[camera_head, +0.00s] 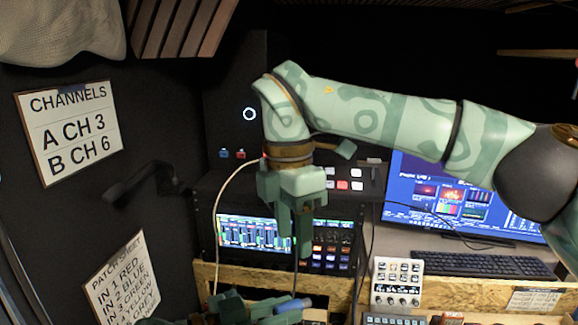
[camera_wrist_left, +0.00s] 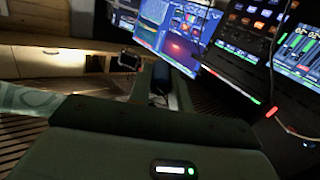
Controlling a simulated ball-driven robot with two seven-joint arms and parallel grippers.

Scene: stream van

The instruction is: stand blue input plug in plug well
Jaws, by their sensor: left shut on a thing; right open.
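My left gripper (camera_head: 270,309) is low in the head view, at the bottom edge, and is shut on a small blue piece (camera_head: 289,305) that looks like the blue input plug. The piece has a pale tip pointing right. My right gripper (camera_head: 297,225) hangs fingers down in front of the mixer rack, open and empty, above and apart from the left one. I cannot make out the plug well; the bottom of the view is cut off.
A lit mixer screen (camera_head: 253,233) is behind the right gripper. A monitor (camera_head: 440,195), keyboard (camera_head: 483,263) and white button box (camera_head: 397,282) stand to the right. A pale cable (camera_head: 217,215) runs down on the left. A patch sheet (camera_head: 124,283) hangs lower left.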

